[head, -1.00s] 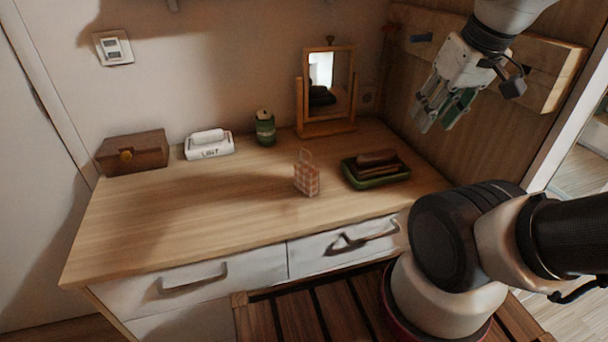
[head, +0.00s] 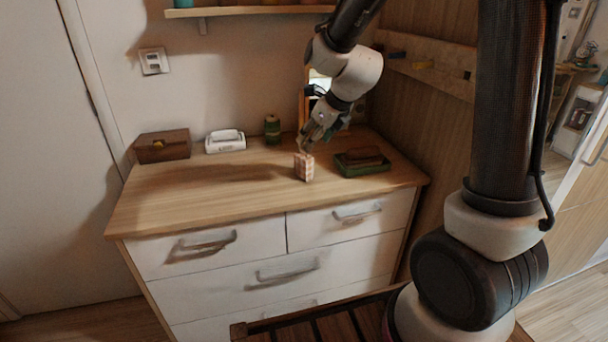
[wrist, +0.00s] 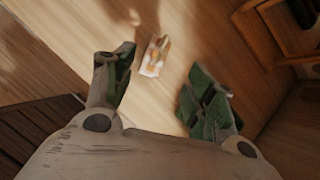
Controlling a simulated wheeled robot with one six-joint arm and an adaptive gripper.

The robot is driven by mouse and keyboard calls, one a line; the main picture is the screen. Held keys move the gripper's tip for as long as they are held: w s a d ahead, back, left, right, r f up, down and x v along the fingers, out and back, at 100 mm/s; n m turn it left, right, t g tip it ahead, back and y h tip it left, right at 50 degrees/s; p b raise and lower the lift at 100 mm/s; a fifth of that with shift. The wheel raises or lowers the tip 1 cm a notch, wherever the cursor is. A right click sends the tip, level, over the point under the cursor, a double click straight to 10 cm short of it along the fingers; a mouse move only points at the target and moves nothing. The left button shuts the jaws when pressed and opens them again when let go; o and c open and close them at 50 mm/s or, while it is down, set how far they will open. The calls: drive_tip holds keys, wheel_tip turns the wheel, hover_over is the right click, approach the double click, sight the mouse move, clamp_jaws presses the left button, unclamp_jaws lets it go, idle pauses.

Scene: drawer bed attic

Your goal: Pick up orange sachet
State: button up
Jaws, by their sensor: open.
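The orange sachet (head: 304,167) is a small orange-and-white checked packet standing on the wooden dresser top (head: 200,201). In the wrist view the sachet (wrist: 155,56) lies ahead of the fingertips, in line with the gap between them. My gripper (head: 308,143) is open and empty, just above the sachet in the head view. Its two green-padded fingers are spread apart in the wrist view (wrist: 160,88). The sachet's top is partly covered by the gripper in the head view.
A green tray with brown items (head: 362,170) stands close right of the sachet. Behind are a mirror (head: 318,80), partly hidden by my arm, and a green canister (head: 272,130). A white holder (head: 225,145) and brown box (head: 162,152) stand left. The dresser's front left is clear.

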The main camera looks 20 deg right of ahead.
sight(303, 155)
drive_tip(key=shift+m, duration=0.9)
drive_tip(key=x, duration=0.9)
drive_tip(key=shift+s+a+f, duration=0.1)
drive_tip(key=shift+a+f, duration=0.1)
drive_tip(key=shift+a, duration=0.05)
drive_tip(key=c, duration=1.2)
drive_tip(key=shift+r, duration=0.1)
